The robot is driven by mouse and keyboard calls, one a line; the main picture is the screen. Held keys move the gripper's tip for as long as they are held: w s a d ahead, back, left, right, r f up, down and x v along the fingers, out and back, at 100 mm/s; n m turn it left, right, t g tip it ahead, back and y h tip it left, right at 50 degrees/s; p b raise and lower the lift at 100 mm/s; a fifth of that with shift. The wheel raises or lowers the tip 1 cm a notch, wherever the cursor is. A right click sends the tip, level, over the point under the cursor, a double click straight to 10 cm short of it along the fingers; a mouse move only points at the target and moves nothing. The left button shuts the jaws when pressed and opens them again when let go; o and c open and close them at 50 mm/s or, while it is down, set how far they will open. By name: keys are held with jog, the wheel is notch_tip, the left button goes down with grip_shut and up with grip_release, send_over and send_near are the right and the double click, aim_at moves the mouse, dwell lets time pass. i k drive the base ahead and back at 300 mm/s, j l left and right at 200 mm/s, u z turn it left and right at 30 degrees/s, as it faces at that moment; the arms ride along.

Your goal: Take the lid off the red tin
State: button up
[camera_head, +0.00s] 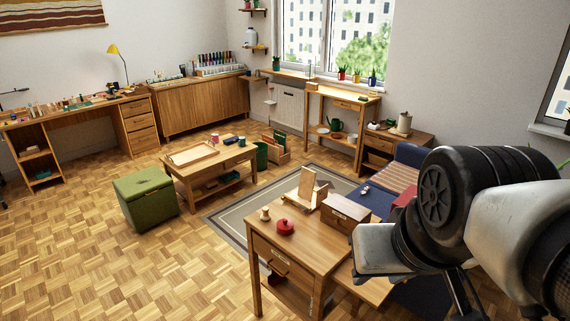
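The red tin (286,228) is a small, round, squat thing standing on the near wooden table (290,248), close to its left side. A small knob shows on its top, so the lid seems to be on; the seam between lid and tin is too small to make out. My arm fills the right of the view, to the right of the tin and well apart from it. I cannot make out my gripper's fingertips in this view.
A small wooden peg-like object (265,214) stands left of the tin. A wooden box (345,211) and an upright wooden stand (308,187) are behind it, to the right. A green storage stool (146,197) stands at left. Parquet floor (190,275) is clear at front left.

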aim_at(284, 224)
jog(key=i+j+z, duration=0.3)
jog(key=i+j, duration=0.15)
jog(key=j, duration=0.2)
jog(key=i+j+z, duration=0.2)
jog(key=j, duration=0.15)
jog(key=i+j+z, duration=0.15)
jog(key=j, duration=0.25)
jog(key=i+j+z, duration=0.15)
jog(key=j, duration=0.25)
jog(key=i+j+z, duration=0.15)
jog(key=j, duration=0.3)
jog(key=j+z, duration=0.15)
jog(key=j, duration=0.25)
